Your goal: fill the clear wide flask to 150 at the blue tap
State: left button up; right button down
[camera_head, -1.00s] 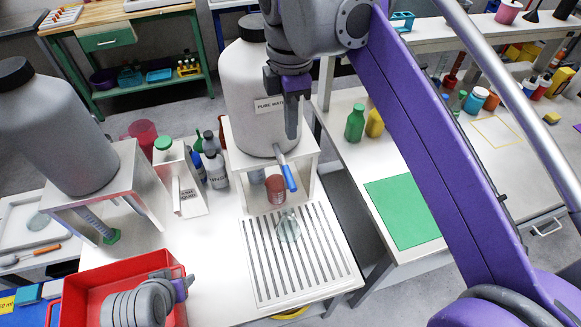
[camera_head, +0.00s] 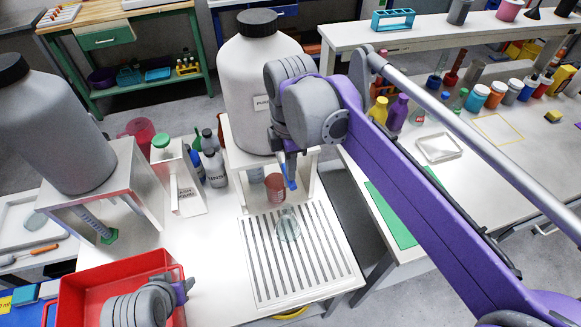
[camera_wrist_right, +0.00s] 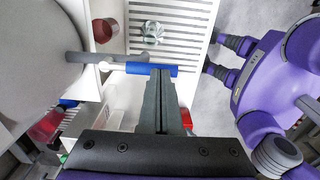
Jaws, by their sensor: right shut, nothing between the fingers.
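The clear wide flask (camera_head: 288,226) stands upright on the slatted drain tray, just in front of the tap; it also shows in the right wrist view (camera_wrist_right: 152,33). Its fill level is too small to read. The tap's blue lever (camera_head: 291,178) sticks out from the stand under the big PURE WATER tank (camera_head: 250,80). My right gripper (camera_wrist_right: 161,74) is shut and empty, its tips at the blue lever (camera_wrist_right: 138,69); whether they touch cannot be told. My left gripper (camera_head: 182,286) is over the red bin, its jaws unclear.
A red-brown cup (camera_head: 274,187) sits under the tank stand, behind the flask. The red bin (camera_head: 95,285) is at the front left. A second grey tank (camera_head: 50,130) and several bottles stand left of the tap. The slatted tray (camera_head: 320,275) is otherwise clear.

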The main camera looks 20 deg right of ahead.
dwell(0.3)
jog(key=shift+s+f, duration=0.15)
jog(key=shift+f, duration=0.25)
jog(key=shift+s+f+t, duration=0.25)
jog(key=shift+f+t, duration=0.25)
jog(key=shift+f, duration=0.05)
jog(key=shift+w, duration=0.1)
jog(key=shift+r, duration=0.1)
dwell(3.2)
jog(key=shift+r+p, duration=0.35)
jog(key=shift+r, duration=0.4)
